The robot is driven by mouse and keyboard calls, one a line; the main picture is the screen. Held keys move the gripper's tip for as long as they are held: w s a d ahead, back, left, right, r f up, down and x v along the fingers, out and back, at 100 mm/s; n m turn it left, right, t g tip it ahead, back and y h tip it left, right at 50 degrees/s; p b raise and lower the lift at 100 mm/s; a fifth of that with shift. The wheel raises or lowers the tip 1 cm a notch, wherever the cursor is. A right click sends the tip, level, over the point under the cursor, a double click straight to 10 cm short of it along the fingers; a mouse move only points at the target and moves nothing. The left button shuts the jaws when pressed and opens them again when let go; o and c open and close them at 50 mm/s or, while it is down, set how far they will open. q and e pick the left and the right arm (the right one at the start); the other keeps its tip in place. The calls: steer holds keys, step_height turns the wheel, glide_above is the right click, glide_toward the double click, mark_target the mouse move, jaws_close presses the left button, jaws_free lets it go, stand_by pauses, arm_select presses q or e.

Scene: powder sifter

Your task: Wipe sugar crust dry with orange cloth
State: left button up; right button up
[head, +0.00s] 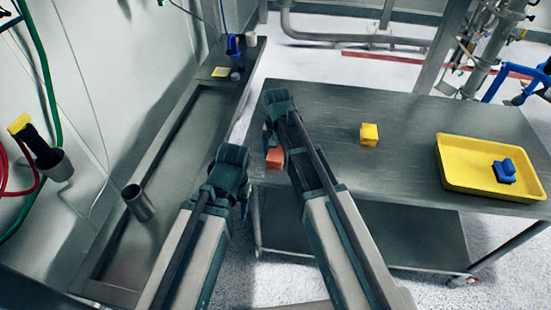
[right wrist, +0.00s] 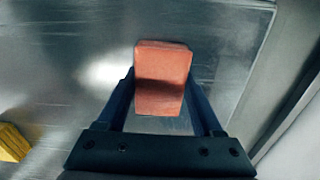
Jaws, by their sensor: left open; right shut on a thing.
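The orange cloth (head: 274,157) looks like a small folded block at the left end of the steel table. In the right wrist view the cloth (right wrist: 162,75) sits between the two fingers of my right gripper (right wrist: 163,110), which is shut on it. I cannot tell whether the cloth touches the tabletop. My right gripper (head: 270,138) is partly hidden by its own arm in the head view. My left gripper (head: 241,200) is open and empty, left of the table near its edge. I cannot make out a sugar crust; a pale patch in the right wrist view may be only glare.
The steel table (head: 320,110) holds a yellow block (head: 369,134) and a yellow tray (head: 446,178) with a blue object (head: 504,171) in it. The tabletop between cloth and yellow block is clear. A steel trough (head: 180,140) runs along the wall, with a metal cup (head: 138,203) there.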

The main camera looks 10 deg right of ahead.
mark_target(279, 144)
steer(key=shift+w+d, duration=0.1)
steer(key=shift+w, duration=0.15)
steer(key=shift+w+d, duration=0.25)
steer(key=shift+w, duration=0.55)
steer(key=shift+w+d, duration=0.25)
steer(key=shift+w, duration=0.55)
steer(key=shift+w+d, duration=0.25)
steer(key=shift+w, duration=0.6)
steer(key=shift+w+d, duration=0.25)
steer(key=shift+w, duration=0.6)
steer(key=shift+w+d, duration=0.25)
steer(key=shift+w, duration=0.55)
steer(key=shift+w+d, duration=0.2)
steer(key=shift+w, duration=0.6)
steer(key=shift+a, duration=0.1)
